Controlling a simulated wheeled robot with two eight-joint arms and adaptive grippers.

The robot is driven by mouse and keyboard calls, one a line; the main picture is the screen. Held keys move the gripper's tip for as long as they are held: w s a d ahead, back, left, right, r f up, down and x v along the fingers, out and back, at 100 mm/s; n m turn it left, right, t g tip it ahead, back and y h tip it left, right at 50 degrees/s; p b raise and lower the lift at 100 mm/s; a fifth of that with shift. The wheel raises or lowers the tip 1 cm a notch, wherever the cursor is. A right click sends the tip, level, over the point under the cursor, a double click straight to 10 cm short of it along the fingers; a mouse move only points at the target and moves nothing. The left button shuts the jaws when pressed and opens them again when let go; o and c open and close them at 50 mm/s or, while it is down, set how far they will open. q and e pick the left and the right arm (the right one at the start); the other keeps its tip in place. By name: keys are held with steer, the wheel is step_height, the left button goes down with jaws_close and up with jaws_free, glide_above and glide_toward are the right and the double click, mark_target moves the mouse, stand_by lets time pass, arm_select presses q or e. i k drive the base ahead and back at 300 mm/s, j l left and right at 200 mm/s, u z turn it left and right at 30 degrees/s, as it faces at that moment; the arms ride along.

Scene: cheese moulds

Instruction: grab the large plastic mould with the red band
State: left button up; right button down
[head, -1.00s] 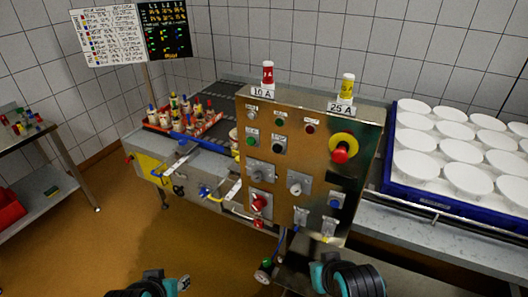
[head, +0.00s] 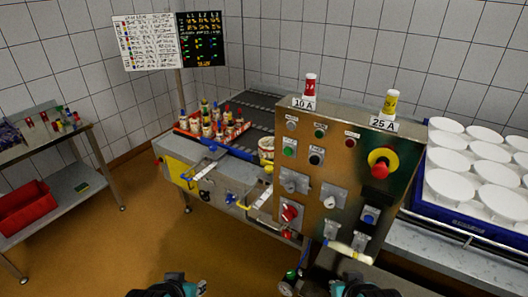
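I cannot make out a large mould with a red band for certain. My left gripper (head: 180,287) and my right gripper (head: 352,289) are at the bottom edge, mostly cut off, far from all moulds. Whether they are open does not show.
A steel control panel (head: 338,228) with buttons stands in front of the conveyor (head: 258,107). A red tray (head: 236,133) of small colour-topped items is on the machine. A side table (head: 68,185) with a red bin (head: 27,207) is left. Brown floor between is clear.

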mark_target(266, 144)
steer(key=i+j+u, duration=0.25)
steer(key=j, duration=0.15)
steer(key=j+u, duration=0.25)
steer(key=i+j+u, duration=0.25)
steer(key=i+j, duration=0.3)
steer(key=i, duration=0.15)
steer(key=i+j+z, duration=0.15)
steer(key=i, duration=0.3)
steer(key=i+z, duration=0.25)
steer(key=z, duration=0.15)
steer(key=i+z, duration=0.55)
steer(key=z, duration=0.25)
steer(key=i+z, duration=0.45)
steer(key=i, duration=0.35)
